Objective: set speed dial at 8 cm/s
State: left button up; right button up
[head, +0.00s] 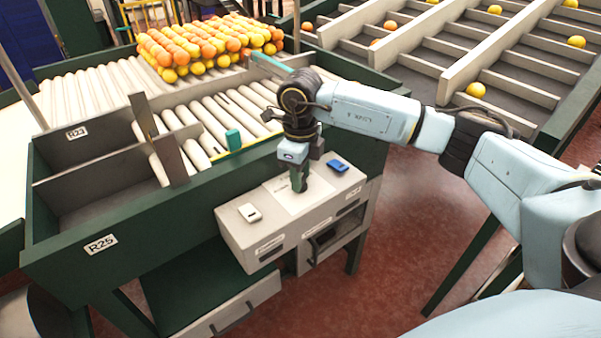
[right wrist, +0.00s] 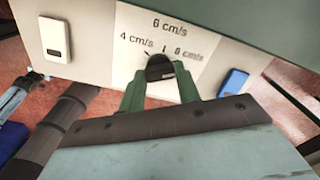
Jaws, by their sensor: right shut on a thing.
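The speed dial (right wrist: 160,67) is a dark round knob on a pale label plate (right wrist: 126,28) marked 4 cm/s at left, 6 cm/s at top and, less sharply, 8 cm/s at right. My right gripper (head: 298,182) points down onto the control box. In the right wrist view, the green fingers of my right gripper (right wrist: 160,84) are closed on the two sides of the dial. In the head view the gripper hides the dial. My left gripper is not in view.
The grey control box (head: 240,236) also carries a white switch (head: 250,212) and a blue switch (head: 337,166), either side of the dial. Behind it are a roller conveyor (head: 215,117), a small green block (head: 234,139) and a pile of oranges (head: 205,46).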

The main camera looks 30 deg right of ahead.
jog(key=o, duration=1)
notch_tip(320, 180, up, 14)
jog(key=shift+f+b, duration=0.25)
jog(key=shift+b, duration=0.15)
